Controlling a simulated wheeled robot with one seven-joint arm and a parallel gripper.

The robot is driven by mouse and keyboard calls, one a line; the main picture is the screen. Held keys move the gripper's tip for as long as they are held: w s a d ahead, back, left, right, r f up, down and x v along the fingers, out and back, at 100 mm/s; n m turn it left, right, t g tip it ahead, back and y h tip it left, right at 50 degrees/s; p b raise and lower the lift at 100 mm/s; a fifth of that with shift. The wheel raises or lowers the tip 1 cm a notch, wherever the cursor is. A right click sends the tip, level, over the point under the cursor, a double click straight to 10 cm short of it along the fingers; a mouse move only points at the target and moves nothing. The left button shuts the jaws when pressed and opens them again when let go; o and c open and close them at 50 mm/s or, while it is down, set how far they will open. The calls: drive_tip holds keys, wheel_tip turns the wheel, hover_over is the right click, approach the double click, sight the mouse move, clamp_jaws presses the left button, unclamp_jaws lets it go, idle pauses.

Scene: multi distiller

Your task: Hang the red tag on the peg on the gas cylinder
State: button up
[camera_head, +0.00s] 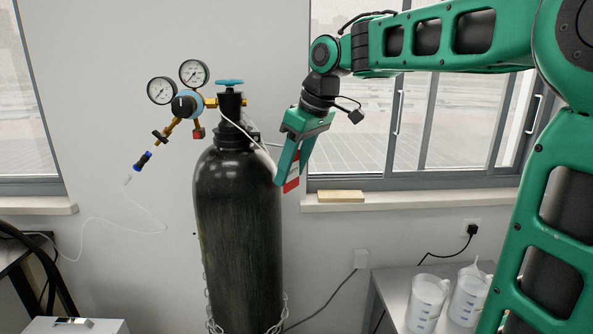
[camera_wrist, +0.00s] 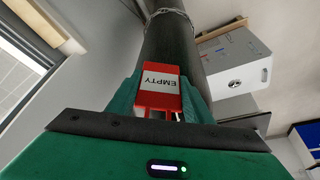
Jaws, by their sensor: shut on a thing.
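The red tag (camera_head: 292,174) is held in my gripper (camera_head: 285,182), just right of the gas cylinder's upper body in the head view. In the wrist view the tag (camera_wrist: 158,90) shows a white label reading "EMPTY" and sits between the green fingers. The gas cylinder (camera_head: 238,230) is tall and black and stands upright, with a chain around its lower part; its dark body also shows behind the tag in the wrist view (camera_wrist: 172,45). I cannot make out the peg in either view. Whether the tag touches the cylinder is unclear.
A thin white hose hangs at the left. A windowsill (camera_head: 410,199) holds a yellowish block (camera_head: 341,196). Measuring jugs (camera_head: 428,300) stand on a side table at the lower right.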

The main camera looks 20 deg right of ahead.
drive_tip(key=shift+w+a+f, duration=0.35)
drive_tip(key=shift+w+a, duration=0.15)
drive_tip(key=shift+a, duration=0.25)
drive_tip(key=shift+a+f, duration=0.2)
drive_tip(key=o, duration=1.1)
drive_tip(key=shift+w+r, duration=0.1)
drive_tip(key=shift+r, duration=0.15)
drive_tip(key=d+v, duration=0.1)
drive_tip(key=v, duration=0.9)
drive_tip(key=shift+r, duration=0.25)
drive_tip(key=shift+d, duration=0.2)
